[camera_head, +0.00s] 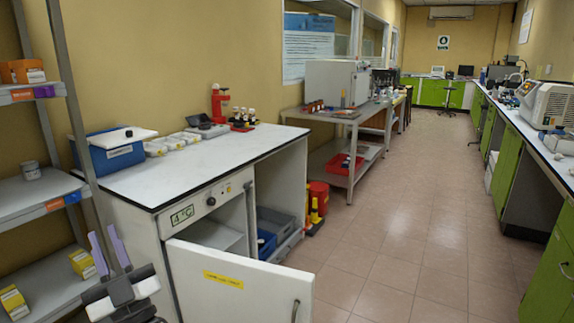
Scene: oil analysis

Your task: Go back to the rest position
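My gripper (103,232) is at the lower left of the head view, with two pale purple fingers pointing up. The fingers stand apart and nothing is held between them; a grey post of the shelf rack shows in line with the gap. The wrist below is white and black, and the rest of my arm is cut off by the bottom edge. The gripper is left of the open door (240,285) of the 4 °C cabinet (190,215). How close the fingers are to the post, I cannot tell.
The shelf rack (40,208) with small boxes is close on the left. The white bench (200,160) bears a blue cool box (108,155) and a red stand (220,104). The cabinet door swings out into the front. The tiled floor (400,220) is clear on the right.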

